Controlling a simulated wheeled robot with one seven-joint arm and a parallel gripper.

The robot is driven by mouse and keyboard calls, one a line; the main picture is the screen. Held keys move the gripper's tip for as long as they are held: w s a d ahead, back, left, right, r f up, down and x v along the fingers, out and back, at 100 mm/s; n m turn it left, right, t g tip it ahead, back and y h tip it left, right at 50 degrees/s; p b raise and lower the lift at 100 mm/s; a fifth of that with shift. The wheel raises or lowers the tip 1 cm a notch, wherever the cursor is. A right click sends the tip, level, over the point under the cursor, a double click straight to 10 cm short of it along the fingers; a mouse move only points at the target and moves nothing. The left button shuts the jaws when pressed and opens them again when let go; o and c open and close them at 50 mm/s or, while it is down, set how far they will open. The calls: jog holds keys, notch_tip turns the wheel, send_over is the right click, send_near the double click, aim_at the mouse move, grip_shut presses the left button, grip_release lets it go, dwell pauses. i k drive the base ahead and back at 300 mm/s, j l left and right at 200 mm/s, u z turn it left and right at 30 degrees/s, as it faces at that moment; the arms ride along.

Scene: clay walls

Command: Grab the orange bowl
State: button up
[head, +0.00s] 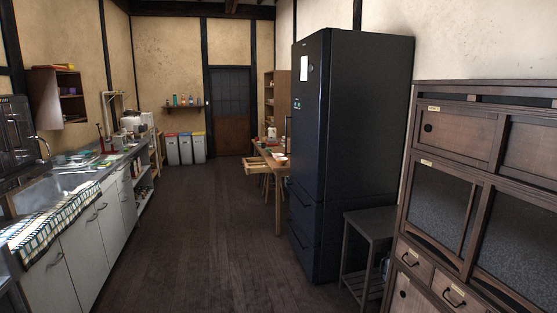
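I cannot make out an orange bowl for certain in the head view. A small pale bowl-like thing (281,160) is on the wooden table (278,187) beyond the fridge; it is too small for me to tell its colour well. Several other small items lie on that table, partly hidden by the fridge. My gripper is not in view.
A counter with a sink (55,190) runs along the left. Bins (185,149) stand at the back. The middle floor (185,235) is clear.

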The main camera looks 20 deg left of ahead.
aim_at(282, 162)
jog(key=i+j+u, duration=0.1)
jog(key=u, duration=0.25)
jog(key=i+u, duration=0.15)
jog(key=u, duration=0.2)
jog(key=i+j+u, duration=0.1)
jog(key=u, duration=0.25)
jog(key=i, duration=6.35)
jog(key=i+z, duration=0.25)
jog(key=i, duration=0.15)
jog(key=i+j+z, duration=0.25)
jog(key=i, duration=0.15)
jog(key=i+j+z, duration=0.25)
jog(key=i, duration=0.15)
jog(key=l+z, duration=0.1)
jog(key=z, duration=0.6)
